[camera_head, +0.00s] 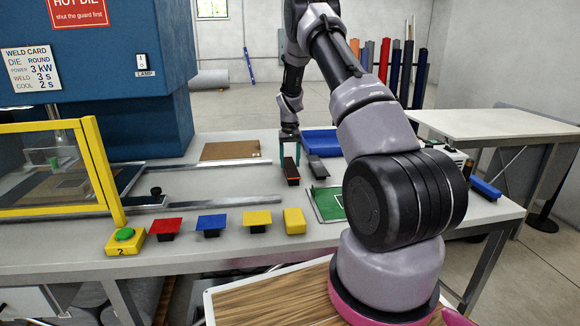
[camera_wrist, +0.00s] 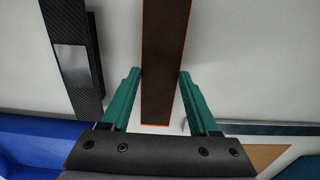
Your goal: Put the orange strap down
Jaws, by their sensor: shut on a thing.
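The orange strap (camera_wrist: 163,60) is a long dark brown strip with thin orange edges. In the wrist view it runs between the two green fingers of my gripper (camera_wrist: 160,75), which is shut on it. In the head view my gripper (camera_head: 290,153) points down over the back middle of the table, with the strap (camera_head: 292,179) below it showing an orange edge at its near end. I cannot tell whether the strap touches the tabletop.
A dark bar (camera_head: 318,167) lies close to the right of the strap. A blue tray (camera_head: 321,139) is behind, a brown board (camera_head: 229,150) left, a green mat (camera_head: 329,203) nearer. Several coloured pieces line the front edge. A yellow guard (camera_head: 55,168) stands left.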

